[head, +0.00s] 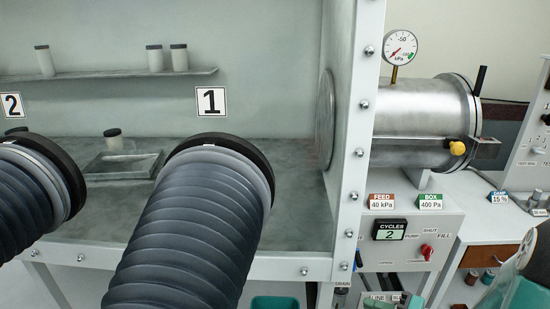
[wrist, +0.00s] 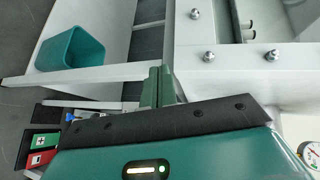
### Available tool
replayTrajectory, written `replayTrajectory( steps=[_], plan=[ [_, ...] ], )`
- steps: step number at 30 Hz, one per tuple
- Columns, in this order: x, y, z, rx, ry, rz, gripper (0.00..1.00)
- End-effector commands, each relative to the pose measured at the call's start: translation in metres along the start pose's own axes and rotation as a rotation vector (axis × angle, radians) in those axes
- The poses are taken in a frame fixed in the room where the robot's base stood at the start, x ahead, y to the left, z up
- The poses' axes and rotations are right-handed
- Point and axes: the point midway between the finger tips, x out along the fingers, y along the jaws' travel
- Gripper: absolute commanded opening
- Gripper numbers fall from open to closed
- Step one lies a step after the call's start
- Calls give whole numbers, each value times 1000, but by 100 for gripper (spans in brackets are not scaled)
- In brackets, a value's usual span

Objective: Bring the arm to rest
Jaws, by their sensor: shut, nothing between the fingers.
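My gripper (wrist: 158,88) shows in the wrist view as two dark green fingers side by side, pressed together with nothing between them. Its dark bracket and teal body with a lit strip fill the bottom of that view. The fingers appear in front of the white frame of the glovebox; I cannot tell whether they touch it. In the head view a teal part of my arm (head: 520,272) shows at the lower right edge. I cannot clearly make out the fingers there.
The bolted white glovebox frame (head: 354,175) stands beside a steel antechamber (head: 415,122) with a gauge (head: 400,47). Two ribbed gloves (head: 185,240) stick out in front. A control panel (head: 450,229) is below.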

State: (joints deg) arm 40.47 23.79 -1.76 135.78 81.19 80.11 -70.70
Motion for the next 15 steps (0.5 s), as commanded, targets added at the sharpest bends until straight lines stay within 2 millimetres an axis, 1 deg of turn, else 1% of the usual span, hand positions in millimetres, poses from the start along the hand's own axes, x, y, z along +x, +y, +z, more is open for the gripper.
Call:
replayTrajectory(
  steps=[1,3,6,9,12,15],
  plan=[
    [8,-16,16,-24,-76,47,0],
    [16,-29,37,-43,-170,122,0],
    [21,-45,65,-79,-281,242,0],
    [22,-57,91,-128,-365,373,0],
    [18,-67,112,-191,-418,510,0],
    [12,-76,128,-266,-439,645,0]
  ],
)
